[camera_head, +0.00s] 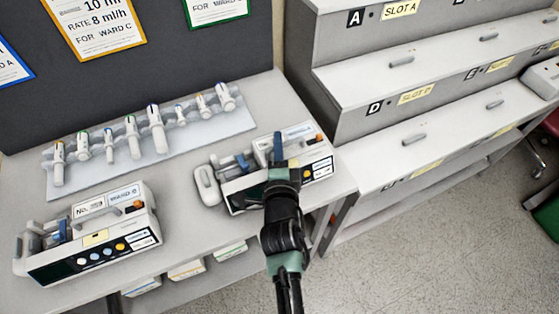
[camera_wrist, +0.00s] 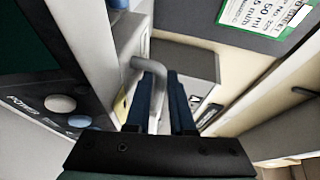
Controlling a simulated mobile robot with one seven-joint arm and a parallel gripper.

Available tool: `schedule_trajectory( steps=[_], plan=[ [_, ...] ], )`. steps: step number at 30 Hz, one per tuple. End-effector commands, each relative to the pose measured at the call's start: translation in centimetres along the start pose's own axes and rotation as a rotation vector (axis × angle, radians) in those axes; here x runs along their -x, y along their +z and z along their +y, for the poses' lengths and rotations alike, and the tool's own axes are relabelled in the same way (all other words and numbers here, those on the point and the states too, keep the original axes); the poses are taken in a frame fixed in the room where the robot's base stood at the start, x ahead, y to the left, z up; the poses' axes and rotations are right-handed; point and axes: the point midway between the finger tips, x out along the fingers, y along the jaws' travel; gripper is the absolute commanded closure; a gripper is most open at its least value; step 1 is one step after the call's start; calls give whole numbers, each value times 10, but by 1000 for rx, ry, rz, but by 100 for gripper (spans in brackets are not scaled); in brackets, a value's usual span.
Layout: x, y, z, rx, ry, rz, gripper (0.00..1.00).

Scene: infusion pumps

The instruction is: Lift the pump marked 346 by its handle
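A white pump with a dark front panel (camera_head: 318,169) stands at the right end of the table. Its number cannot be read in either view. My gripper (camera_head: 279,146) is over this pump and hides part of its top and front. In the wrist view a grey handle (camera_wrist: 139,64) runs in among the blue fingers of my gripper (camera_wrist: 162,75). I cannot tell whether the fingers press on it. A second white pump (camera_head: 92,250), with a label beginning "No" and a "WARD B" label, stands at the front left, away from my gripper.
A pale rack (camera_head: 75,187) with several white clamps lies at the back of the table (camera_head: 180,222). A grey stepped shelf (camera_head: 345,95) with slot labels stands to the right. Part of another device (camera_head: 543,80) shows on it at the far right. Ward cards (camera_head: 100,25) hang behind.

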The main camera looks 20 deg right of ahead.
Motion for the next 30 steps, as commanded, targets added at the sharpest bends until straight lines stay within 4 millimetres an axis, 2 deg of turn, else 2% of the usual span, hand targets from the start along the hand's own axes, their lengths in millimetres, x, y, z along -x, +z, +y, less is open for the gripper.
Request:
schedule_trajectory(
  steps=[1,3,30],
  plan=[
    [0,0,0,0,0,0,89],
    [0,0,0,0,0,0,100],
    [0,0,0,0,0,0,100]
  ],
)
